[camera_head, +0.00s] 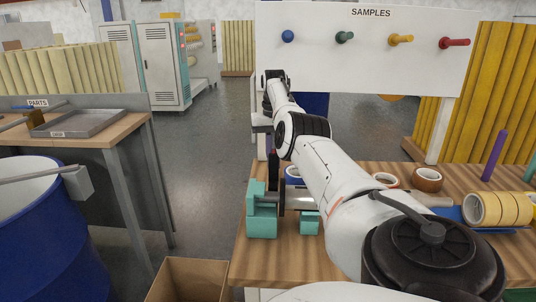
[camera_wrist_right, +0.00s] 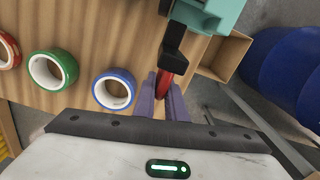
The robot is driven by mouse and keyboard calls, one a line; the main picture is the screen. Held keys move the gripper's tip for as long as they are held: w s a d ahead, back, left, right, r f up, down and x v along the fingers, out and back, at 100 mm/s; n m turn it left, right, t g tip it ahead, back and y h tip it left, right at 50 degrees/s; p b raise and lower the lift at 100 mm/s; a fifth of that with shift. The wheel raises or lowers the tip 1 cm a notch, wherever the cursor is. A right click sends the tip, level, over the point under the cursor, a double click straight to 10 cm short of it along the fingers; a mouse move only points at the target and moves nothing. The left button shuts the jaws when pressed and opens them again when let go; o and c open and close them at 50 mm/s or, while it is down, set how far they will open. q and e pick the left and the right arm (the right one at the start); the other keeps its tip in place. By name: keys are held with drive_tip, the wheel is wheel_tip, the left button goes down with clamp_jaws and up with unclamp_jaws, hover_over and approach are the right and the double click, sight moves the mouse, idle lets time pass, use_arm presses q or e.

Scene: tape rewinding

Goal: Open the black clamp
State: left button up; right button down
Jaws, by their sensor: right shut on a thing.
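The black clamp (camera_wrist_right: 173,38) is on a teal stand (camera_wrist_right: 213,12), at the top of the wrist view. A red piece (camera_wrist_right: 164,83) runs from its black arm down between my right gripper's purple fingers (camera_wrist_right: 169,92), which are shut on it. In the head view the teal stand (camera_head: 262,222) is at the near left corner of the wooden table, with dark clamp parts (camera_head: 274,192) beside it. My right arm reaches over the table and hides much of this area. My left gripper is not in view.
Tape rolls, blue (camera_wrist_right: 112,88), green (camera_wrist_right: 53,69) and red, lie on the table (camera_wrist_right: 110,35). Yellow rolls (camera_head: 500,209) sit at the right. A cardboard box (camera_head: 187,280) is below the table's left edge, and a blue barrel (camera_head: 50,245) stands farther left.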

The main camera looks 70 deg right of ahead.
drive_tip(key=c, duration=1.8)
unclamp_jaws()
drive_tip(key=shift+s+d+f, duration=0.1)
drive_tip(key=shift+d, duration=0.05)
drive_tip(key=shift+c, duration=0.2)
drive_tip(key=shift+r, duration=0.55)
wheel_tip(320, 180, up, 8)
drive_tip(key=p, duration=0.6)
drive_tip(key=shift+r+p, duration=0.65)
drive_tip(key=shift+p, duration=0.05)
